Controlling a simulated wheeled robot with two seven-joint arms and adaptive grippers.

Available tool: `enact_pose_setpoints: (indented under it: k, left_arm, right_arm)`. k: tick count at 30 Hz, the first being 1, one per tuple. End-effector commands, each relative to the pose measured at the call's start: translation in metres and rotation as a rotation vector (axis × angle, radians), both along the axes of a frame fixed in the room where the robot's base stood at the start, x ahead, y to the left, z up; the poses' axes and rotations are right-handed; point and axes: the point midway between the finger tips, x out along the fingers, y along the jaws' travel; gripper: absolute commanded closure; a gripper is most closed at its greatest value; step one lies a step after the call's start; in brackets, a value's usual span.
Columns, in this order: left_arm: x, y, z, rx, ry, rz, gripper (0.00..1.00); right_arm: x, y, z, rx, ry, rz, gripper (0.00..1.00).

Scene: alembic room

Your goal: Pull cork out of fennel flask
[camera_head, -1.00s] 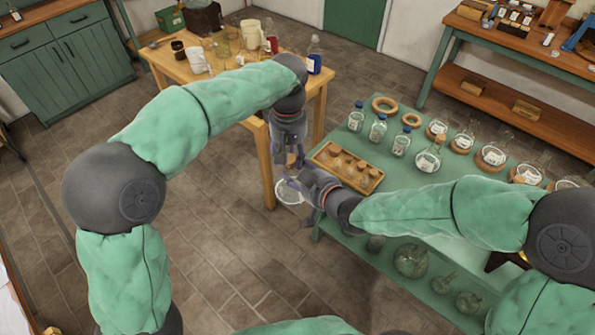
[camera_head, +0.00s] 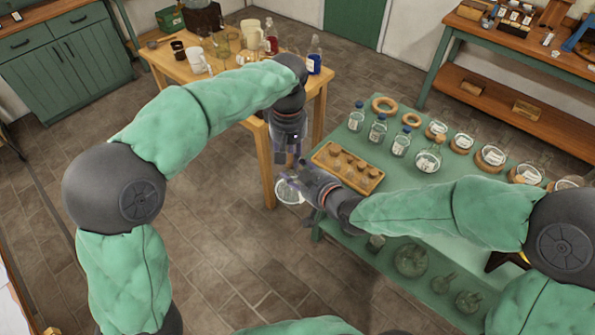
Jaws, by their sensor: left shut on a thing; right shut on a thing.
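The fennel flask (camera_head: 289,193), a round clear glass vessel with a pale label, hangs in the air between the two tables. My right gripper (camera_head: 296,183) reaches in from the right and is shut on the flask's upper part, holding it roughly upright. My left gripper (camera_head: 290,160) points down from above, just over the flask's neck, and is shut on the cork. The cork itself is mostly hidden between the dark fingers. I cannot tell from this view whether it is still touching the neck.
The green table (camera_head: 455,225) at right bears a wooden tray (camera_head: 323,164) with corks, several labelled flasks and cork rings (camera_head: 384,104). The wooden table (camera_head: 171,62) behind holds jars, a white jug and bottles. More glassware stands on the green table's lower shelf. The floor below the flask is clear.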

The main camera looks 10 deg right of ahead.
Motion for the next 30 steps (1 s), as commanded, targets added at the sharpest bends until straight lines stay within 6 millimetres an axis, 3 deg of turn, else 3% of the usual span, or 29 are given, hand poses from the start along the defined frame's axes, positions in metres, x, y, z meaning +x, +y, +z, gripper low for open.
enact_pose_setpoints:
  k: [30]
  left_arm:
    - [0.000, 0.001, 0.027, -0.001, -0.001, 0.000, 1.00]
  right_arm:
    - [0.001, 0.000, 0.001, 0.001, -0.002, -0.001, 1.00]
